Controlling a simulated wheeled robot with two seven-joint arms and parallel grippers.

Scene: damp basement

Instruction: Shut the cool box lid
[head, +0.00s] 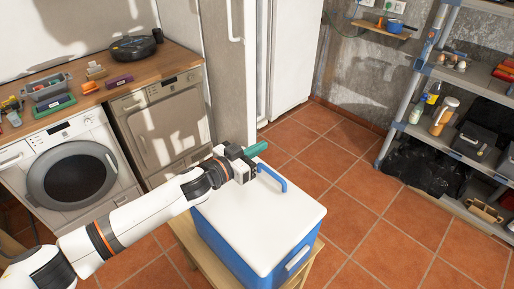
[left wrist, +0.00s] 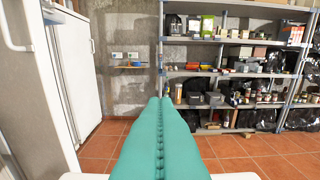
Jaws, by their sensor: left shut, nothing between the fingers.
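The cool box (head: 229,248) is blue and stands on a small wooden stand in the lower middle of the head view. Its white lid (head: 262,222) lies flat over the top, with no gap showing along the near sides. A blue handle (head: 273,178) shows at the lid's far edge. My left gripper (head: 256,149) is over the far left part of the box, its green fingers shut and empty, pointing away to the right. The left wrist view shows the fingers (left wrist: 160,140) pressed together, with a white edge, likely the lid (left wrist: 236,176), low on both sides. My right gripper is not in view.
A washing machine (head: 78,172) and a dryer (head: 160,122) stand at the left under a wooden counter (head: 178,58). A tall white fridge-like cabinet (head: 290,55) is behind the box. Metal shelves (head: 408,110) stand at the right. The tiled floor (head: 350,200) between is clear.

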